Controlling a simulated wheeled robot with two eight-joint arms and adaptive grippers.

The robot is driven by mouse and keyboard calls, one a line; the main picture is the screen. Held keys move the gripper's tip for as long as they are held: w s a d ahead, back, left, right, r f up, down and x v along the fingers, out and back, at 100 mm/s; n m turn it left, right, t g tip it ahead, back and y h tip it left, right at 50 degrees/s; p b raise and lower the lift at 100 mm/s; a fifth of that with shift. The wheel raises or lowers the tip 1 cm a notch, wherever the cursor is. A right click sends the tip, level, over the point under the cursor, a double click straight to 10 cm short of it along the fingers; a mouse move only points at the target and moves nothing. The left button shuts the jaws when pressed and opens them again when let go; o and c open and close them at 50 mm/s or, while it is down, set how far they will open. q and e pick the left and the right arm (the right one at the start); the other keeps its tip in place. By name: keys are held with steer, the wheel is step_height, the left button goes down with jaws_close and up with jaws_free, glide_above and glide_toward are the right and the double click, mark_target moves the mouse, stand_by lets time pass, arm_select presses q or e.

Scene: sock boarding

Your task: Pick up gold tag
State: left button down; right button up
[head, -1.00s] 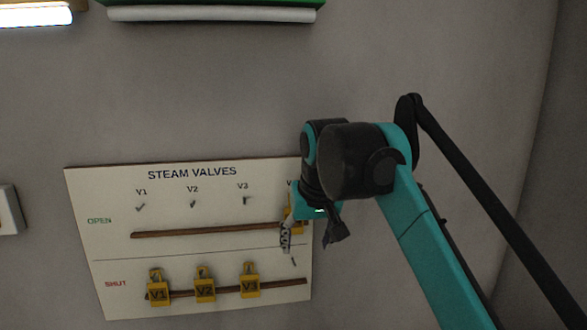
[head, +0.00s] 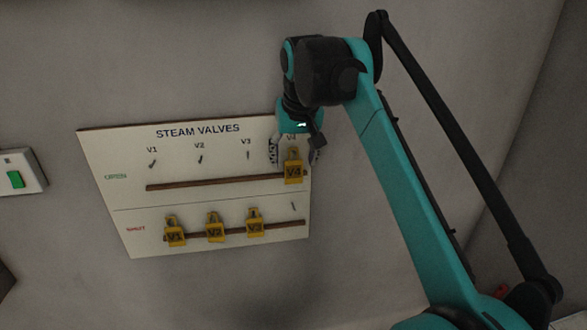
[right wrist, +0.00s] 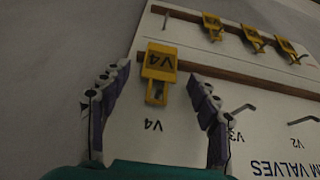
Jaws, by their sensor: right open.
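The gold tag marked V4 (head: 293,171) hangs at the right end of the OPEN rail (head: 215,184) on the steam valves board. My right gripper (head: 293,155) is open at the tag's upper part, with one finger to each side. In the right wrist view the V4 tag (right wrist: 158,65) appears upside down between the open fingertips (right wrist: 159,76), with a gap on both sides and nothing gripped. My left gripper is not in view.
The white board (head: 125,215) is on a grey wall. Gold tags V1 (head: 175,232), V2 (head: 214,228) and V3 (head: 255,224) hang on the SHUT rail below. A box with a green button (head: 15,179) is at far left.

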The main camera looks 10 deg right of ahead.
steer(key=shift+w+f, duration=0.3)
steer(key=shift+f, duration=0.15)
steer(key=shift+s, duration=0.1)
steer(key=c, duration=0.8)
steer(key=shift+c, duration=0.2)
steer(key=shift+s+r, duration=0.1)
steer(key=shift+s+r, duration=0.15)
steer(key=shift+r, duration=0.05)
steer(key=s+r, duration=0.2)
steer(key=s, duration=0.2)
steer(key=s+r+b, duration=0.1)
steer(key=s+r, duration=0.2)
steer(key=s, duration=0.2)
steer(key=s+r+b, duration=0.1)
steer(key=s+r, duration=0.1)
steer(key=s, duration=0.2)
steer(key=shift+s+r, duration=0.25)
